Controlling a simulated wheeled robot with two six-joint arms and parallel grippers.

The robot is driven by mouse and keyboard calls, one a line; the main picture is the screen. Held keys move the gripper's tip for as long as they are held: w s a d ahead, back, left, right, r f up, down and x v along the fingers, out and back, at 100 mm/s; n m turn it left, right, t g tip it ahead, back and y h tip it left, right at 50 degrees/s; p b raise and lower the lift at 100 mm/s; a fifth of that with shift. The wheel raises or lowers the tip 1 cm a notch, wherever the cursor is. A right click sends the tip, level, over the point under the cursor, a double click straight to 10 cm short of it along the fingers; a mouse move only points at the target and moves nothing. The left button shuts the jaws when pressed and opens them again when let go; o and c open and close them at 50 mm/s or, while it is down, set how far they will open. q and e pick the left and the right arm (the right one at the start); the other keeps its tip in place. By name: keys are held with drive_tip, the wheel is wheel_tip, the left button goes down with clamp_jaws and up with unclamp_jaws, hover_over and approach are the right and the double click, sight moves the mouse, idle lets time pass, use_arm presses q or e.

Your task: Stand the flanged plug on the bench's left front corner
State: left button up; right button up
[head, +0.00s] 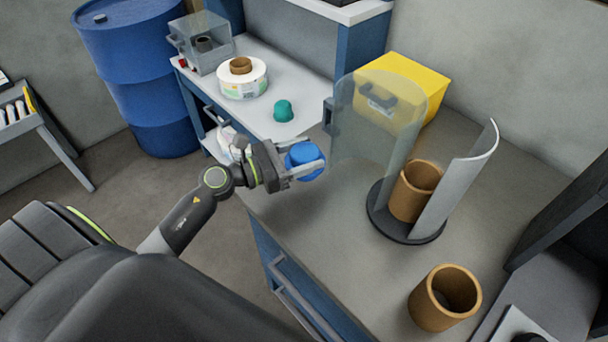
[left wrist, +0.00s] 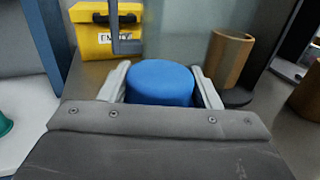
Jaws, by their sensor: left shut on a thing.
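My left gripper (head: 304,168) is shut on a blue round plug (head: 304,156), held near the bench's left front corner. In the left wrist view the plug (left wrist: 160,82) sits between the two pale fingers, its round top showing. Its lower part and any flange are hidden by the gripper. The grey bench (head: 310,225) lies under and to the right of the plug. I cannot tell whether the plug touches the bench top. My right gripper is not in view.
A stand with a clear curved shield (head: 375,125) and a brown tube (head: 415,190) is right of the plug. Another brown tube (head: 443,300) stands near the front. A yellow box (head: 405,85) is behind. A teal piece (head: 283,111) and label reel (head: 242,80) are on the white side table.

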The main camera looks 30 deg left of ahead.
use_arm(q)
wheel_tip(320, 180, down, 6)
drive_tip(key=shift+r+b, duration=0.1)
drive_tip(key=shift+b, duration=0.35)
drive_tip(key=o, duration=1)
